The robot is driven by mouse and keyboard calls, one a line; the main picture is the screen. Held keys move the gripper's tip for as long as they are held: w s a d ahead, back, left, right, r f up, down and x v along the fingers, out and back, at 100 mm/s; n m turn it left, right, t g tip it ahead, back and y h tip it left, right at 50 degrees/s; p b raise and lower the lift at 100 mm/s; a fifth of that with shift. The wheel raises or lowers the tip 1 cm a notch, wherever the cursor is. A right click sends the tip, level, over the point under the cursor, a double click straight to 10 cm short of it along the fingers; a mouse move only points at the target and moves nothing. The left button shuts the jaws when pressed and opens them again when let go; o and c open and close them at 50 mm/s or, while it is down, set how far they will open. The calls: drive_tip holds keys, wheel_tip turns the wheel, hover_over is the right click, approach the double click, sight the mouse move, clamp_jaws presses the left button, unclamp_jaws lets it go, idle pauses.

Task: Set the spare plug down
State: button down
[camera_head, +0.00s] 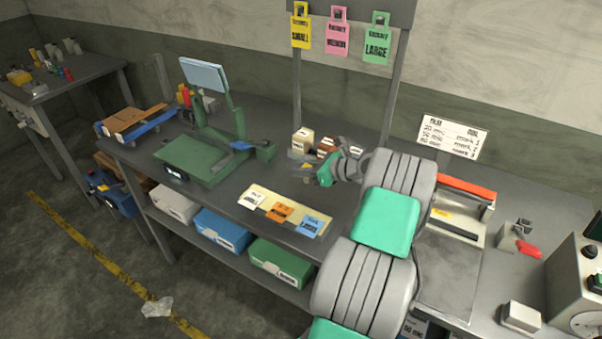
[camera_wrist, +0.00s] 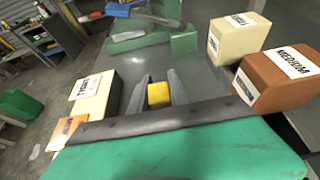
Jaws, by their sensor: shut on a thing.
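My gripper (camera_wrist: 158,88) is shut on a small yellow block-shaped piece, which I take to be the spare plug (camera_wrist: 159,94). The plug sits between the two grey fingers in the wrist view. In the head view my gripper (camera_head: 303,164) is over the bench, between the card board and the small boxes, and only a speck of yellow shows at its fingers. I cannot tell whether the plug touches the bench top (camera_head: 230,195).
A cream board (camera_head: 256,192) with white, orange and blue cards lies in front. A cream box (camera_wrist: 239,38) and a brown box (camera_wrist: 280,80) marked MEDIUM stand to the right in the wrist view. A green stand (camera_head: 205,158) is left. Bare bench lies between.

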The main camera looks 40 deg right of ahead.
drive_tip(key=shift+s+f, duration=0.1)
drive_tip(key=shift+f, duration=0.95)
drive_tip(key=shift+f, duration=0.1)
drive_tip(key=c, duration=1.2)
unclamp_jaws()
drive_tip(key=shift+c, duration=0.2)
